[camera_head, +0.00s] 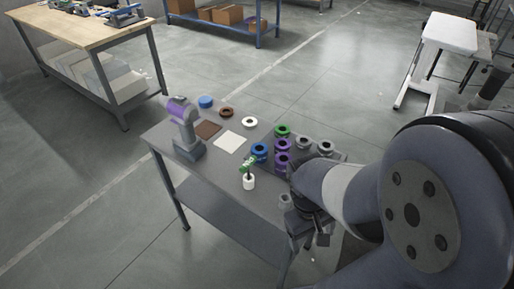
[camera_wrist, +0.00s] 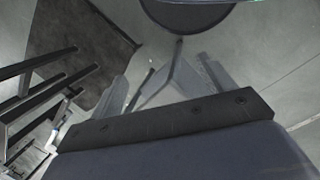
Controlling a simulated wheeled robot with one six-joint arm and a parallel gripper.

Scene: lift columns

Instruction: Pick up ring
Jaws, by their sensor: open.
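Grey rings (camera_head: 302,143) are at the right end, partly hidden by my arm. My gripper (camera_head: 308,236) is at the table's near right edge, empty. In the wrist view its open fingers (camera_wrist: 172,84) point away with nothing between them, and no ring can be made out there.
A small grey and purple robot arm (camera_head: 186,128) stands on the table's left. A wooden-top workbench (camera_head: 80,29) stands at the back left. Open floor surrounds the table.

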